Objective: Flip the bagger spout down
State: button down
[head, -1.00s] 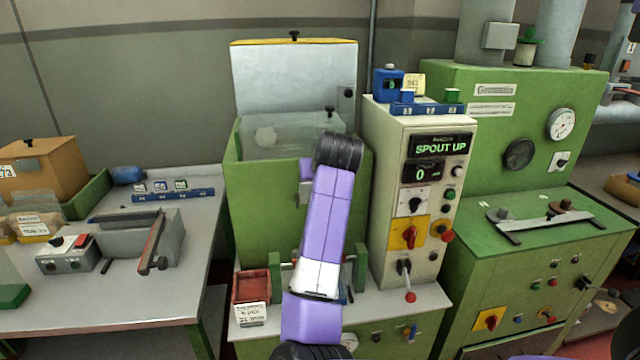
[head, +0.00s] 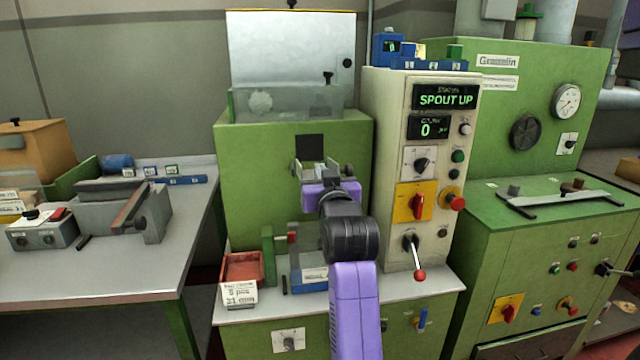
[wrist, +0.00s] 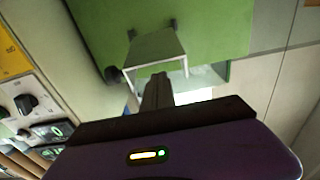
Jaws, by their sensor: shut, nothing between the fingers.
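The bagger is a green cabinet (head: 240,170) with a dark square opening in its front. The spout (head: 307,168), a small pale metal chute with raised sides, sits just below that opening. In the wrist view the spout (wrist: 158,48) is a grey plate with a dark knob (wrist: 114,75) at one side. The status display (head: 446,98) reads SPOUT UP. My gripper (wrist: 157,88) is shut and empty, its fingertips close to the spout's edge. I cannot tell whether they touch it. In the head view my wrist hides the fingers and part of the spout.
A cream control panel (head: 384,110) with a red-knobbed lever (head: 419,275) stands close to the right of my arm. Below the spout are a green post (head: 267,250), a blue fixture and a red tray (head: 242,267). A side table (head: 110,255) stands at left.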

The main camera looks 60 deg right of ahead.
notch_tip(320, 180, down, 16)
jog(key=w+d+t+h+b, duration=0.1)
jog(key=d+t+h+b, duration=0.1)
jog(key=b, duration=1.7)
jog(key=shift+w+d+t+h+b, duration=0.15)
jog(key=shift+w+t+h+b, duration=0.35)
jog(key=shift+h, duration=0.7)
jog(key=shift+s+d+f, duration=0.1)
jog(key=shift+s+f, duration=0.05)
jog(key=shift+f, duration=0.05)
jog(key=shift+s+f, duration=0.1)
jog(key=r+b+v, duration=0.1)
jog(key=b+v, duration=0.1)
jog(key=v, duration=0.5)
jog(key=shift+s+a+t+b, duration=0.3)
jog(key=shift+a+b, duration=0.1)
jog(key=shift+a, duration=0.2)
